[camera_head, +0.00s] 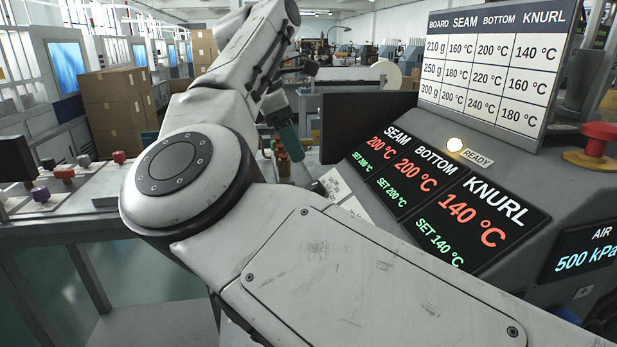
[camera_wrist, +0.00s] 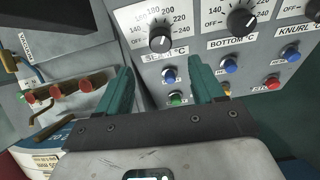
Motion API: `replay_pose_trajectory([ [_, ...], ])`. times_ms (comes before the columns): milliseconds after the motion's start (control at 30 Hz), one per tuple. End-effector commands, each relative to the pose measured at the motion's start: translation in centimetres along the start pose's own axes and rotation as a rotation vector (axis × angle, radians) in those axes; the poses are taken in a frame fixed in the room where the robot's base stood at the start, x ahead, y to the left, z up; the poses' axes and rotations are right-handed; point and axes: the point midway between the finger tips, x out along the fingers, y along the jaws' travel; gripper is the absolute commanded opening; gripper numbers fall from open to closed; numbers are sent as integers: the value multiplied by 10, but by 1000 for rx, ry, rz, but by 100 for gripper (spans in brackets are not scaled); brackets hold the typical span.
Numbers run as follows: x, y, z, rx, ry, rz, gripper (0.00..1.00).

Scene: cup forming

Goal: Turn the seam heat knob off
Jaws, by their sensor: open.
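The seam heat knob (camera_wrist: 160,37) is a round black knob with a white mark, above a partly covered SEAM °C label in the wrist view. Its dial has OFF at left and numbers up to 240; I cannot tell its exact setting. My gripper (camera_wrist: 160,66) has two green fingers, spread apart and empty, below the knob and apart from it in the picture. In the head view my gripper (camera_head: 288,140) is small and partly hidden behind my arm, and the knob cannot be made out. The display (camera_head: 450,208) reads SEAM 200 °C in red.
The bottom knob (camera_wrist: 242,20) and the knurl knob (camera_wrist: 313,10) sit to the right. Blue buttons (camera_wrist: 169,75) and a green button (camera_wrist: 177,98) lie below. Red-handled valves (camera_wrist: 86,86) are at left. A red mushroom button (camera_head: 597,138) stands far right.

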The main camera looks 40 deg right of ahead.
Motion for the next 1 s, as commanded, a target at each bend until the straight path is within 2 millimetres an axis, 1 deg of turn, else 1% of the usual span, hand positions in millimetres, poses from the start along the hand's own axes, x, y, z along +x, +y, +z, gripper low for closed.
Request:
replay_pose_trajectory([
  [300,57,-1,0,2,-2,-3,68],
  [500,86,-1,0,1,-2,-3,68],
  [600,95,-1,0,1,-1,-2,68],
  [700,99,0,0,1,-1,-1,68],
  [1000,100,0,0,0,-1,0,68],
])
